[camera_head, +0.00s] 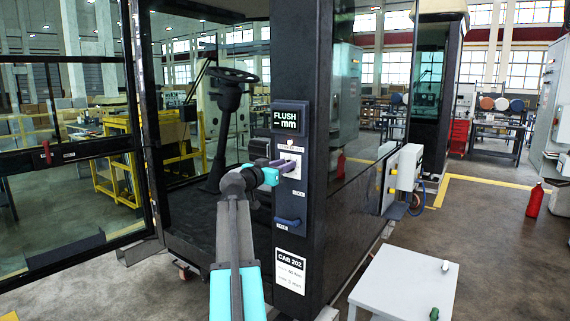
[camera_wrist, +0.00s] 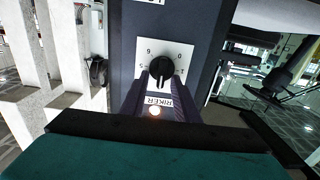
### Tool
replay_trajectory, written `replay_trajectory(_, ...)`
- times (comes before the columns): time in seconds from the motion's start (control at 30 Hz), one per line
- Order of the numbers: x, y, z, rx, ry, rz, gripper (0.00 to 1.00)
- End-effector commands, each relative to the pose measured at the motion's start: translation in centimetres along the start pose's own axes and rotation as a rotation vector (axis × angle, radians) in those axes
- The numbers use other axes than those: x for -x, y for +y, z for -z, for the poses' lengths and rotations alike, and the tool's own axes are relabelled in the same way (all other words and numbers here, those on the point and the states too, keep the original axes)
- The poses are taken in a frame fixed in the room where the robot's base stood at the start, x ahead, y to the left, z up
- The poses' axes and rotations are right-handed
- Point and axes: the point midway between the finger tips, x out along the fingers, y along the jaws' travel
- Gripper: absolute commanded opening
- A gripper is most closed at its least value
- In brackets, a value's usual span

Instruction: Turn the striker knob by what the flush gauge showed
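The striker knob (camera_wrist: 160,68) is a round black knob with a narrow grip, on a white dial plate (camera_wrist: 178,50) with printed numbers; the grip points down in the wrist view. A STRIKER label lies below it, partly hidden. My gripper (camera_wrist: 161,80) is in front of the plate, its two purple fingers apart, one on each side of the knob. I see no clear contact. In the head view my gripper (camera_head: 281,168) covers much of the dial plate (camera_head: 292,160) on the dark post. The flush gauge (camera_head: 289,118) above reads "FLUSH mm"; I see no number on it.
A blue handle (camera_head: 288,222) and a CAB 202 sheet (camera_head: 290,271) are lower on the post. The cab's glass door (camera_head: 60,160) stands open at left. A white-topped table (camera_head: 405,284) stands at the lower right.

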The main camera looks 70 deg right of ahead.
Motion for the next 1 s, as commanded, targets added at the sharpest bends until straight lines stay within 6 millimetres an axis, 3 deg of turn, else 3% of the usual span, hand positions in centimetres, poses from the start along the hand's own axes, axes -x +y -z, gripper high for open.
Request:
replay_trajectory(0.37, -0.34, 0.00, -0.05, 0.000, 0.000, 0.000, 0.28)
replay_trajectory(0.53, -0.33, 0.02, -0.05, 0.001, 0.000, 0.000, 0.00)
replay_trajectory(1.0, -0.23, -0.08, -0.17, 0.038, -0.001, -0.001, 0.00)
